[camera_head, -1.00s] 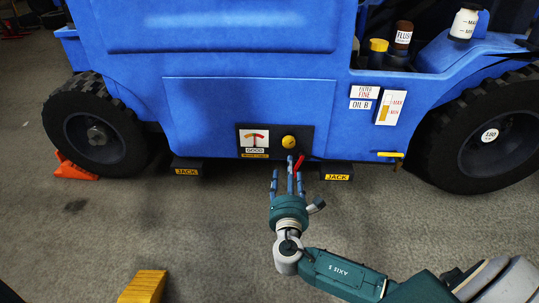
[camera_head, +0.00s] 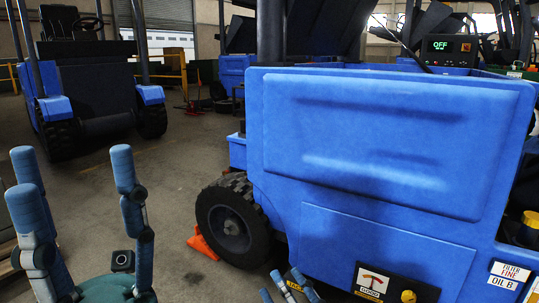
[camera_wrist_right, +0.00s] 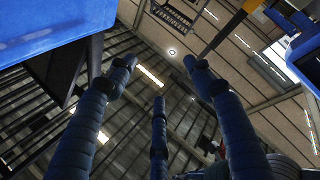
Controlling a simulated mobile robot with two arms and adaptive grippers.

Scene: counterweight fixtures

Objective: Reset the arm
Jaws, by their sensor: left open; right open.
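The task names an arm. My left gripper (camera_head: 76,178) is large at the lower left of the head view, its blue-padded fingers spread open and pointing up, with nothing between them. My right gripper (camera_head: 283,284) shows only as fingertips at the bottom edge, in front of the blue vehicle (camera_head: 375,140), beside the gauge panel. In the right wrist view, the right gripper (camera_wrist_right: 158,75) is open and empty, its fingers pointing toward the ceiling. The gauge panel (camera_head: 372,283) has a red needle and a yellow knob (camera_head: 408,296) beside it.
A black wheel (camera_head: 233,222) of the vehicle has an orange chock (camera_head: 203,243) by it. A display reading OFF (camera_head: 440,47) stands behind the vehicle. Another blue vehicle (camera_head: 95,80) is at the far left.

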